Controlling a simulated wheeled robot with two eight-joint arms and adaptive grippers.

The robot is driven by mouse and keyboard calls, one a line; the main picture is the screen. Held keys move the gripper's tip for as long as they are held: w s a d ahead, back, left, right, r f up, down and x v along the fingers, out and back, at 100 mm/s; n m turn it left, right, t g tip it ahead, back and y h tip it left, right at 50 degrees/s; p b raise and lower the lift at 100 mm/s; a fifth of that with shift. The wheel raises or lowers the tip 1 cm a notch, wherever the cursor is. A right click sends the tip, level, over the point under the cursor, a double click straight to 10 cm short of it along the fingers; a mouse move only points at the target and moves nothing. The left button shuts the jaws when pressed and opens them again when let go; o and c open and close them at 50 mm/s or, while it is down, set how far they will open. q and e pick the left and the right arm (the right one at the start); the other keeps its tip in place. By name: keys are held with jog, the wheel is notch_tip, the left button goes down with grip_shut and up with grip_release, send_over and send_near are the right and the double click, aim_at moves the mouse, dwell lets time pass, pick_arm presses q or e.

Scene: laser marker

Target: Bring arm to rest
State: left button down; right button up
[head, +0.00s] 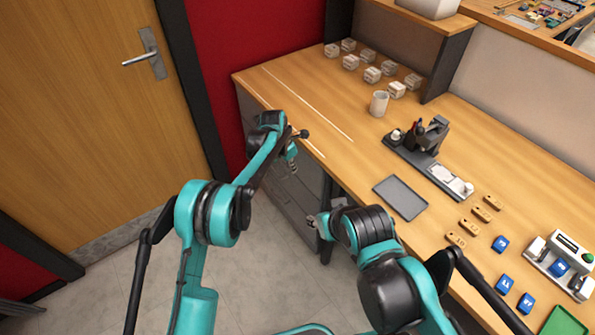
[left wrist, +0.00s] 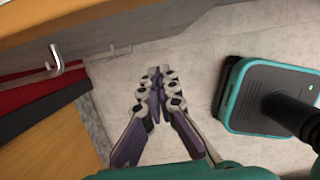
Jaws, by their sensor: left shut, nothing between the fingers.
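My left arm bends forward on the left of the head view. My left gripper (head: 292,160) hangs in front of the table's near-left edge, clear of the tabletop. The left wrist view shows its fingers (left wrist: 157,85) drawn together with nothing between them, above the pale floor. My right arm is folded at the lower middle of the head view. Only a small part of my right gripper (head: 314,219) shows beside its dark wrist, also off the table, and I cannot see how its fingers stand.
The wooden table (head: 340,170) holds a grey tray (head: 400,197), a black fixture (head: 428,150), a white cup (head: 379,103), several pale blocks (head: 372,75), wooden tags (head: 469,226), blue tags (head: 503,284) and a white device (head: 560,262). Grey drawers (head: 290,205) stand below. A door (head: 75,110) is left; floor between is clear.

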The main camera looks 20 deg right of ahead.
pick_arm(q)
jog(key=s+a+r+m+t, duration=0.1)
jog(key=s+a+r+m, duration=0.4)
jog(key=a+r, duration=0.55)
jog(key=s+a+r+m+t, duration=0.2)
jog(key=s+a+r+m, duration=0.25)
jog(key=a+r, duration=0.55)
jog(key=s+a+r+m+t+y, duration=0.1)
jog(key=s+a+r+m, duration=0.15)
jog(key=s+a, duration=0.3)
jog(key=s+a+r+m, duration=0.2)
jog(key=s+a+m, duration=0.15)
jog(key=s, duration=0.35)
jog(key=s+a+f+m+t, duration=0.1)
jog(key=s+a+f+m, duration=0.1)
jog(key=s, duration=0.3)
jog(key=s+a+f+m+t+y, duration=0.1)
jog(key=s+a+f+m, duration=0.2)
jog(key=s+a+m, duration=0.1)
jog(key=shift+s+a+f+y+p, duration=0.15)
jog(key=shift+s+a+y+p, duration=0.25)
jog(key=shift+s, duration=0.65)
